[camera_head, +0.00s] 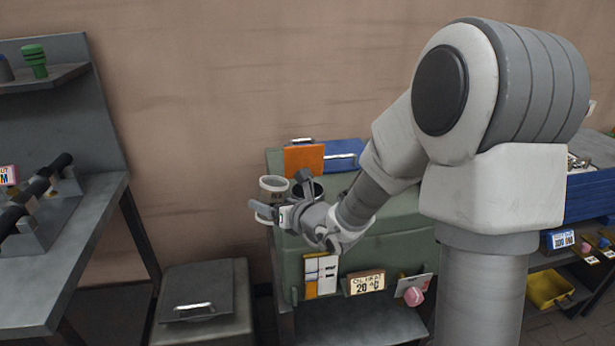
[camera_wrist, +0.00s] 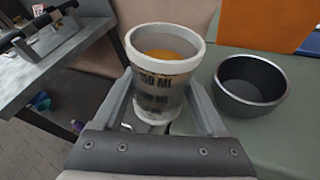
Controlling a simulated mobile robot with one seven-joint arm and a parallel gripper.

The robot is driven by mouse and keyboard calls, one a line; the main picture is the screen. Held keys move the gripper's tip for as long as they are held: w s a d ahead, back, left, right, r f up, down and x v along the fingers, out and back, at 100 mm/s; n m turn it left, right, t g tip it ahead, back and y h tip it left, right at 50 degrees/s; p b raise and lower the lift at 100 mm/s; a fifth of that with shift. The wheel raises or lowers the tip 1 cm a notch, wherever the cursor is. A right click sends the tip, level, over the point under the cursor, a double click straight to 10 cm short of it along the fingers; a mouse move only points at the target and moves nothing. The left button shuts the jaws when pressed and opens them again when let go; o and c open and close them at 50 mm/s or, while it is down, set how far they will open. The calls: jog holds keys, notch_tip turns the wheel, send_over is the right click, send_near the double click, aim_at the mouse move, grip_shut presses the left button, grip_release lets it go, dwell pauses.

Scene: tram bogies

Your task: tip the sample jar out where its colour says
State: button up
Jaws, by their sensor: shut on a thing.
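The sample jar (camera_wrist: 166,75) is a whitish cup with black ML markings, and it stands upright in the wrist view. Orange contents (camera_wrist: 165,54) show inside it. My gripper (camera_wrist: 165,102) is shut on the jar, one finger on each side. In the head view the jar (camera_head: 273,186) is at the left edge of the green cabinet top, with my gripper (camera_head: 272,212) around it. A dark round bowl (camera_wrist: 250,82) stands on the green top just right of the jar, apart from it. It is partly hidden by my gripper in the head view. Whether the jar touches the surface is unclear.
An orange panel (camera_head: 304,159) and a blue box (camera_head: 343,154) stand behind on the cabinet (camera_head: 390,250). A grey lidded bin (camera_head: 203,300) is below left. A metal workbench (camera_head: 75,260) stands further left. A yellow tray (camera_head: 549,290) sits low at right.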

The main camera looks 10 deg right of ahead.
aim_at(280, 184)
jog(key=shift+w+d+r+m+p, duration=0.15)
jog(key=shift+d+r+m+p, duration=0.2)
jog(key=shift+p, duration=0.65)
jog(key=p, duration=0.2)
jog(key=r+m+p, duration=0.1)
jog(key=p, duration=0.1)
jog(key=shift+w+d+r+g+y, duration=0.2)
jog(key=shift+d+r+g+y, duration=0.1)
jog(key=shift+y, duration=0.1)
jog(key=shift+f, duration=0.2)
jog(key=shift+r+p, duration=0.1)
jog(key=shift+p, duration=0.2)
jog(key=shift+w+d+r+m+y+p, duration=0.15)
jog(key=shift+d+r+m+y+p, duration=0.2)
jog(key=shift+p, duration=0.7)
jog(key=shift+w+d+r+m+y+p, duration=0.15)
jog(key=shift+r+m+p, duration=0.25)
jog(key=shift+p, duration=0.6)
jog(key=shift+m+g+y+p, duration=0.3)
jog(key=shift+m+p, duration=0.4)
jog(key=shift+p, duration=0.35)
jog(key=shift+f+m+y+p, duration=0.1)
jog(key=shift+m+y+p, duration=0.2)
jog(key=shift+m+p, duration=0.3)
jog(key=shift+r+m+y+p, duration=0.25)
jog(key=shift+m+y+p, duration=0.05)
jog(key=shift+m+p, duration=0.35)
jog(key=shift+f+m+y, duration=0.3)
jog(key=shift+m, duration=0.35)
